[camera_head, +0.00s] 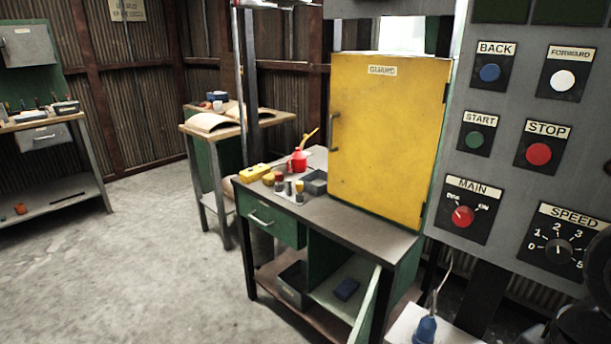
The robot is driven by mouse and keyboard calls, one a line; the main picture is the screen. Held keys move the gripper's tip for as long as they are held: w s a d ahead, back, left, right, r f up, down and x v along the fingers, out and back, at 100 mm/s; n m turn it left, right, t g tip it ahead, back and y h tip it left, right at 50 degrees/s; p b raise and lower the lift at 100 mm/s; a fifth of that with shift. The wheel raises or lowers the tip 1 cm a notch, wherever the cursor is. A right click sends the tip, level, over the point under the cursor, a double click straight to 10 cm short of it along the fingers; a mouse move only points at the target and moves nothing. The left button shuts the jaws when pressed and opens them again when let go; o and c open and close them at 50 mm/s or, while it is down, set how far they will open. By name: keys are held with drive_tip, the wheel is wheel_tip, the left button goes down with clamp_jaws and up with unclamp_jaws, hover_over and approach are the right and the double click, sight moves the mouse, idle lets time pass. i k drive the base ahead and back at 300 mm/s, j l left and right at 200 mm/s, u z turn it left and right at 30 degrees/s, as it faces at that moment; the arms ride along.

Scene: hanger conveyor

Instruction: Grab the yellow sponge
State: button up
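A small yellow block that looks like the sponge (254,173) lies on the top of the green workbench (345,216), at its back left corner. It is small in the head view, so its details are hard to make out. Small jars (279,182) stand just right of it. My gripper is not clearly in view. Dark rounded parts fill the bottom right corner, and I cannot tell whether they are mine.
A yellow guard panel (385,135) stands upright on the bench's right side. A red oil can (298,160) and a grey bin (314,182) stand near the block. A grey control panel (508,130) fills the right. Floor (140,255) is clear at left.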

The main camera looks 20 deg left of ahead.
sight(269, 179)
drive_tip(key=i+j+z, duration=0.2)
drive_tip(key=j, duration=0.25)
drive_tip(key=j+z, duration=0.2)
drive_tip(key=j, duration=0.3)
drive_tip(key=i+j+z, duration=0.2)
drive_tip(key=j, duration=0.3)
drive_tip(key=i+j+z, duration=0.1)
drive_tip(key=j, duration=1.95)
drive_tip(key=i+j+z, duration=0.15)
drive_tip(key=j, duration=1.9)
drive_tip(key=k, duration=0.05)
